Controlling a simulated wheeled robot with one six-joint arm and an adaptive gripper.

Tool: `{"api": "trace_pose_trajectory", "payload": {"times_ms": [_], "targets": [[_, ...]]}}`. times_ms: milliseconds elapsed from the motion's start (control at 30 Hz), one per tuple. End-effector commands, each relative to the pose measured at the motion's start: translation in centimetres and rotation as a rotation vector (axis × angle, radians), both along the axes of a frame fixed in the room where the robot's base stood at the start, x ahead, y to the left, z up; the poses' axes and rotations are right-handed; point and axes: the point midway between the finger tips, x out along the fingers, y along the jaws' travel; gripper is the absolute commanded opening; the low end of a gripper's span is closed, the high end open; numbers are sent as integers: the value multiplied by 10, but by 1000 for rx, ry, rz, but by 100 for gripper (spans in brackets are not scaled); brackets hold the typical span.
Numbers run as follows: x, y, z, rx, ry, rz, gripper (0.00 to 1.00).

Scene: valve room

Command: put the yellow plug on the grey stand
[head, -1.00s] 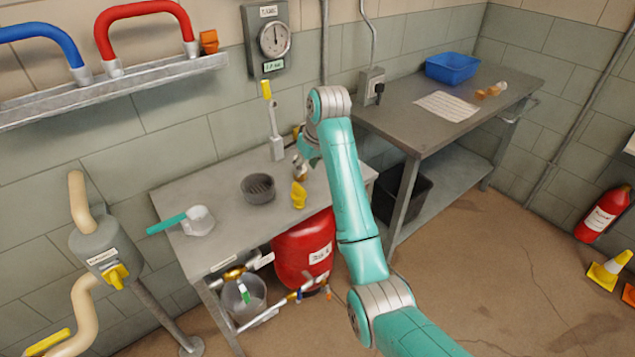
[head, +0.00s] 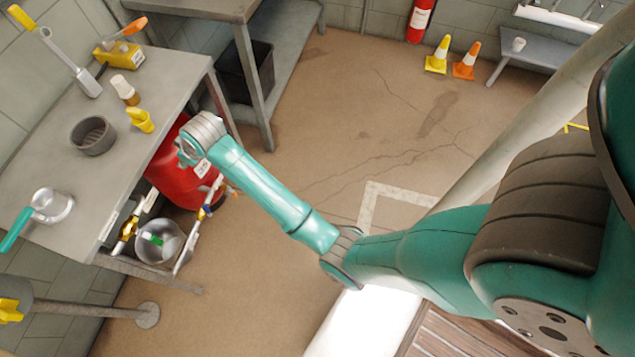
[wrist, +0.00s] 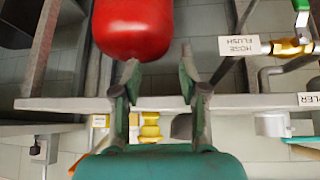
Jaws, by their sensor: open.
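The yellow plug (head: 140,120) stands on the grey table near its front edge. It also shows in the wrist view, stepped and yellow (wrist: 150,128), beyond the table edge. A round dark grey piece with a slotted inside (head: 93,135) stands left of the plug; it looks like the grey stand, though I cannot be sure. In the wrist view it is a dark shape (wrist: 181,127) beside the plug. My gripper (wrist: 159,68) is open with nothing between its fingers. In the head view my wrist is off the table's front edge, right of the plug, and hides the fingers.
The floor to the right is open.

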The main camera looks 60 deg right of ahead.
Motion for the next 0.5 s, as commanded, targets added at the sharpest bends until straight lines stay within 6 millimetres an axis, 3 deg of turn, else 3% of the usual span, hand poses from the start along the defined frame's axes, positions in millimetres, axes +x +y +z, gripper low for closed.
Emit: {"api": "trace_pose_trajectory", "payload": {"times_ms": [33,200,500], "targets": [[-18,1,-17,2,-11,-10,43],[-70,2,-54,7,-79,-41,43],[-170,4,-88,18,-199,-90,43]]}}
